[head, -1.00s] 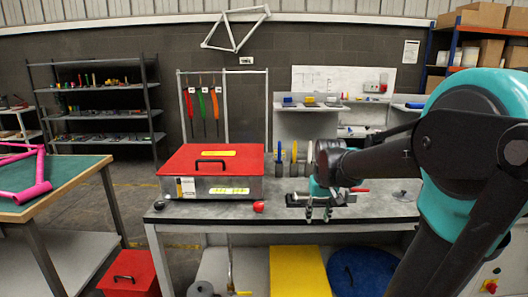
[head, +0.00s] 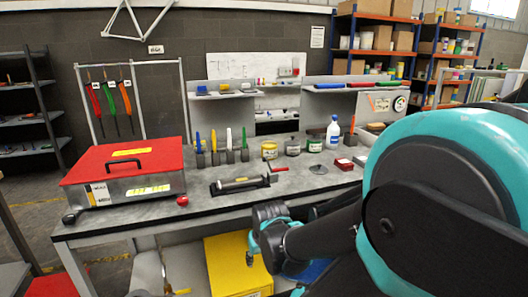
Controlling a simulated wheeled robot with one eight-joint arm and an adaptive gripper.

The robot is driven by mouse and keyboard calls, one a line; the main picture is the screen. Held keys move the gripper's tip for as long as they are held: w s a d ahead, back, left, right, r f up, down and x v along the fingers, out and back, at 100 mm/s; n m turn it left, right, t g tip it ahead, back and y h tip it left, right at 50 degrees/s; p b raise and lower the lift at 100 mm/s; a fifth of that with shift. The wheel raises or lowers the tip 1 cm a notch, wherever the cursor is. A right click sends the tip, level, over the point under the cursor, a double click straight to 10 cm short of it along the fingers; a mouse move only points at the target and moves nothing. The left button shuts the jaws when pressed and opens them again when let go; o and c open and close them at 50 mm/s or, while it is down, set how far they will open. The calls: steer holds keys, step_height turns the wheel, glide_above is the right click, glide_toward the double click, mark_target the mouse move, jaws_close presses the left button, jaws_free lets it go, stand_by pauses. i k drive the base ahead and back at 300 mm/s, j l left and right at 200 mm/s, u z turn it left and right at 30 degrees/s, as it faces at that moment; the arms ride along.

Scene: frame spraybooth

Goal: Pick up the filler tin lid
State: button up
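A flat grey disc (head: 318,169) with a small raised middle lies on the grey workbench (head: 215,207), right of centre; it looks like the filler tin lid, though it is too small to be sure. Behind it stand a yellow tin (head: 269,150), a grey tin (head: 292,147) and a tin with a green and white label (head: 315,146). My gripper (head: 250,258) hangs below and left of the disc, in front of the bench edge and well apart from the disc. Its fingers are too small and dark to judge the opening.
A red-lidded metal case (head: 125,172) fills the bench's left end. Holders with upright coloured tools (head: 215,155), a black tray with a roller (head: 240,184), a spray bottle (head: 333,133) and small red boxes (head: 344,164) stand near the disc. My arm covers the bench's right front.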

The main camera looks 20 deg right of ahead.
mark_target(318, 169)
steer(key=z, duration=0.95)
